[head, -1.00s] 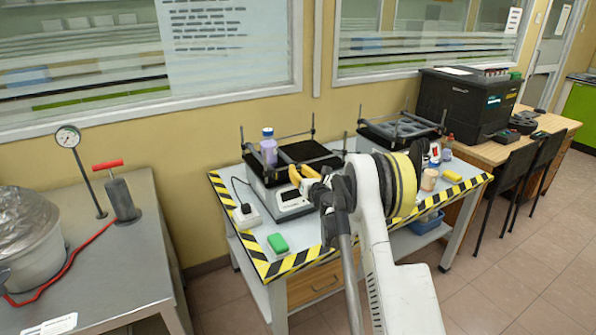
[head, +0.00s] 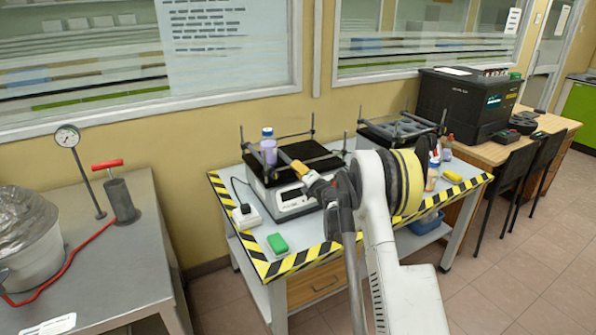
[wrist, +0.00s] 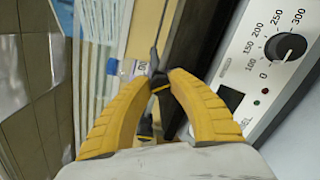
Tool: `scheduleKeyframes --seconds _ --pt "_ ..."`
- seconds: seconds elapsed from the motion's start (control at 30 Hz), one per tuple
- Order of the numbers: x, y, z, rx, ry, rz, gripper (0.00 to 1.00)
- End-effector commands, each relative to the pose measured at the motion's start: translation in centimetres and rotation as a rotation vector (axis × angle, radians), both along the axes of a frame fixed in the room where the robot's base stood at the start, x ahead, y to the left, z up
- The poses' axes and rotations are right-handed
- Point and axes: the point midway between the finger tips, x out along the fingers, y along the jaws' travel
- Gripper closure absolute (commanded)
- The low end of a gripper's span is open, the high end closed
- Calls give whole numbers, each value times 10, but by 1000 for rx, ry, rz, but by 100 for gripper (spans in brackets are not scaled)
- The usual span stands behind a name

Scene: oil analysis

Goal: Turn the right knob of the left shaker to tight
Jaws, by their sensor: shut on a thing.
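The left shaker (head: 291,198) stands on the left part of the striped table, with a black top, thin rods at its corners and a white front panel. In the wrist view its panel (wrist: 255,98) has a dial at the right. My gripper (wrist: 160,80) has its yellow fingertips closed around a small black knob (wrist: 160,83) beside a thin rod. In the head view my gripper (head: 284,157) reaches over the shaker's top, and the knob is hidden. I cannot tell the knob's tightness. A bottle with a blue cap (head: 268,148) stands on the shaker.
The second shaker (head: 397,130) stands to the right on the same table (head: 255,232). A green sponge (head: 278,243) and a white socket block (head: 246,216) lie near the left edge. Bottles (head: 432,175) and a yellow sponge (head: 452,176) are at the right.

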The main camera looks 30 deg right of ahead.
Motion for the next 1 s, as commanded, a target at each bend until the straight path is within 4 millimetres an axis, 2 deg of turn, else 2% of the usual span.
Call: scheduleKeyframes --seconds 0.5,0.7,1.0 --pt "0 -1 0 447 15 -1 100" --pt "0 -1 -1 560 19 0 100" --pt "0 -1 -1 637 21 -1 100"
